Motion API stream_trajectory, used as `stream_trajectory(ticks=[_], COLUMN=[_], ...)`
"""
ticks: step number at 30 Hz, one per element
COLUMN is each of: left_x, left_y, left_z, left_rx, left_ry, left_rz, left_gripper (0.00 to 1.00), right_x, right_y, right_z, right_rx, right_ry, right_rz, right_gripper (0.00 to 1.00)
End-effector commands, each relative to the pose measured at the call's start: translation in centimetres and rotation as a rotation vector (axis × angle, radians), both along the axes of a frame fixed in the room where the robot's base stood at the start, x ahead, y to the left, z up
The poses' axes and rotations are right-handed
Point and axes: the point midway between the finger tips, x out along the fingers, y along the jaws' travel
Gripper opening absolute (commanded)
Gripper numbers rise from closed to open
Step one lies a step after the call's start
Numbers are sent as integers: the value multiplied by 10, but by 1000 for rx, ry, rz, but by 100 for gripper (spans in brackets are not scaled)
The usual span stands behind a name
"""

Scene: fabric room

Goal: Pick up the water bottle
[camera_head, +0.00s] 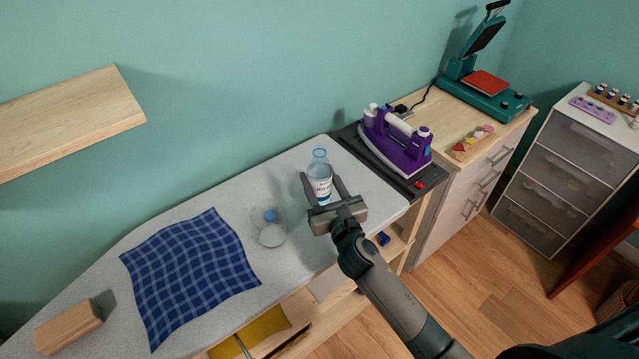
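The water bottle (320,172) is clear with a pale blue cap and a label. It stands upright on the grey ironing board (200,205). My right gripper (321,180), whose arm comes in from the lower right, has its two fingers spread on either side of the bottle. The fingers look open, and I cannot tell whether either touches it. My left gripper is not in view.
A blue checked cloth (190,270) and a wooden block (68,326) lie further left. A purple iron (395,142) sits to the right. A wooden shelf (70,118) juts out at upper left.

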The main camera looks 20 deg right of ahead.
Motion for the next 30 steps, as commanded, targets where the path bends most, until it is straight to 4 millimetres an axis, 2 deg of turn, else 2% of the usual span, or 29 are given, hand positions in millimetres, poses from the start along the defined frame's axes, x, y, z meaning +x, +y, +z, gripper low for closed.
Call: stream_trajectory(ticks=[2, 30], left_x=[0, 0], left_y=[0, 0], left_z=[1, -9], left_rx=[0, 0], left_ry=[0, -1], left_rz=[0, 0], left_gripper=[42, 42], right_x=[0, -24], right_y=[0, -72], right_z=[9, 52], right_rx=[-1, -2], right_ry=[-4, -2], right_rz=[2, 0], right_gripper=[14, 14])
